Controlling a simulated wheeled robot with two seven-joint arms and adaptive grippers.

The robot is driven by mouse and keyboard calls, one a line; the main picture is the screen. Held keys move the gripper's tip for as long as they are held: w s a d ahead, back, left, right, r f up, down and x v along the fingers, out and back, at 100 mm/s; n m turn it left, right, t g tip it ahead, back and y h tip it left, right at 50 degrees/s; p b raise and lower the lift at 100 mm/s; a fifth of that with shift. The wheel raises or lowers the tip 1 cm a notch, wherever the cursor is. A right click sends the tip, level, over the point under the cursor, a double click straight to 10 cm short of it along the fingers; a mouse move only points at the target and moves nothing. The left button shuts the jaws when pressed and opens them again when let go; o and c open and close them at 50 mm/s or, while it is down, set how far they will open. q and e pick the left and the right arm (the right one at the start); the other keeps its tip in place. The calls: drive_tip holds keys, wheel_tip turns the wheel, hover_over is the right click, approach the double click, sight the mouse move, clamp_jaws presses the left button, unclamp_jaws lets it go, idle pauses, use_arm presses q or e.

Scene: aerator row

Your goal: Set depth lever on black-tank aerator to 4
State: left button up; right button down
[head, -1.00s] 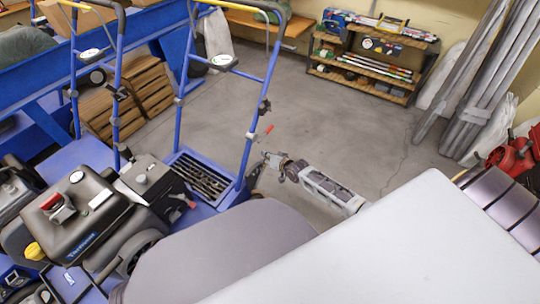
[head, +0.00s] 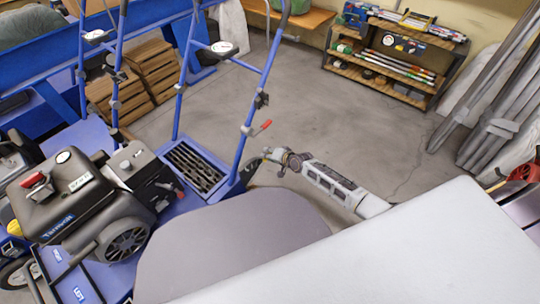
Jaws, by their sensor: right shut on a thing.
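The black-tank aerator stands at the left, with its black tank (head: 82,190), blue deck (head: 212,196) and blue tubular handle (head: 262,85). A small red-tipped lever (head: 262,127) sticks out low on the handle's right leg. My right gripper (head: 268,157) is at the right side of the deck, just below that red tip. It is shut on a small dark part there, which looks like the depth lever but is mostly hidden by the fingers. The depth scale and its numbers are too small to read. My left gripper is not in view.
Another machine (head: 14,160) is partly in view at the left edge. Wooden crates (head: 148,72) stand behind the handles. A shelf (head: 398,62) with tools stands at the back wall, with grey posts (head: 490,95) to its right. The concrete floor (head: 340,135) between is clear.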

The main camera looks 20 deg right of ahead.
drive_tip(key=shift+d+f, duration=0.1)
idle(0.3)
drive_tip(key=c, duration=1.3)
unclamp_jaws()
drive_tip(key=shift+s, duration=0.15)
drive_tip(key=v, duration=1.1)
drive_tip(key=shift+s+d+r, duration=0.2)
drive_tip(key=shift+d+r, duration=0.05)
